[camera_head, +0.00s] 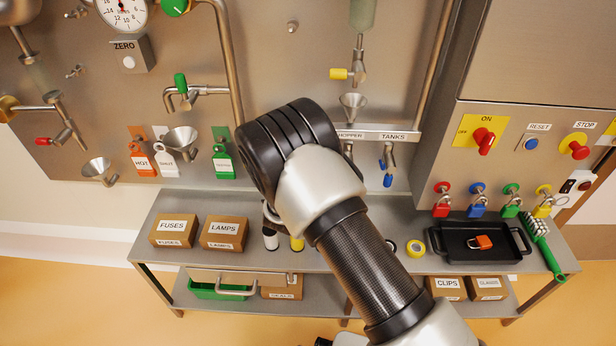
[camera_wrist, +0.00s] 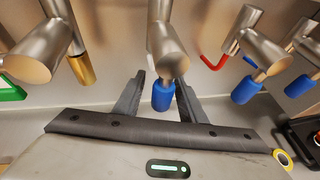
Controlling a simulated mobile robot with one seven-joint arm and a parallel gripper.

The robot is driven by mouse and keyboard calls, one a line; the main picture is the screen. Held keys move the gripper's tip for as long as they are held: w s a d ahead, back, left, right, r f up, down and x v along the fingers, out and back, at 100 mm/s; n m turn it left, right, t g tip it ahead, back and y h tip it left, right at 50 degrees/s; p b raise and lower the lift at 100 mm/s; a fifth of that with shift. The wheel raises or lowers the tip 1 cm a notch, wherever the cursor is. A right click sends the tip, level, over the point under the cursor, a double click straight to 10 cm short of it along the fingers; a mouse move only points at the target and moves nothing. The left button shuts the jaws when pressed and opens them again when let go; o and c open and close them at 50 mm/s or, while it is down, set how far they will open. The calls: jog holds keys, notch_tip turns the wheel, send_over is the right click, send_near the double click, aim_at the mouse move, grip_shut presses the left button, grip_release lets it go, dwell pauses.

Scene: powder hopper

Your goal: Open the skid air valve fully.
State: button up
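In the wrist view a steel valve body (camera_wrist: 165,45) points toward me, with a blue handle (camera_wrist: 163,97) hanging below it. My gripper (camera_wrist: 161,85) is open, one finger on each side of this handle, with a visible gap at least on the left. No label reading skid air is legible, so I cannot tell which valve carries that name. In the head view my arm hides my gripper and this valve. A blue-handled valve (camera_head: 387,180) hangs right of my arm, below the TANKS label.
The wrist view shows a brass-coloured handle (camera_wrist: 82,69) at left, a red lever (camera_wrist: 214,62) and another blue handle (camera_wrist: 247,90) at right. Below the panel is a steel bench with boxes labelled FUSES (camera_head: 174,230) and LAMPS (camera_head: 223,232), and a black tray (camera_head: 455,256).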

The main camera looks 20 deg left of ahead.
jog(key=p+v, duration=0.2)
jog(key=v, duration=1.5)
jog(key=shift+s+p, duration=0.25)
jog(key=shift+p, duration=0.1)
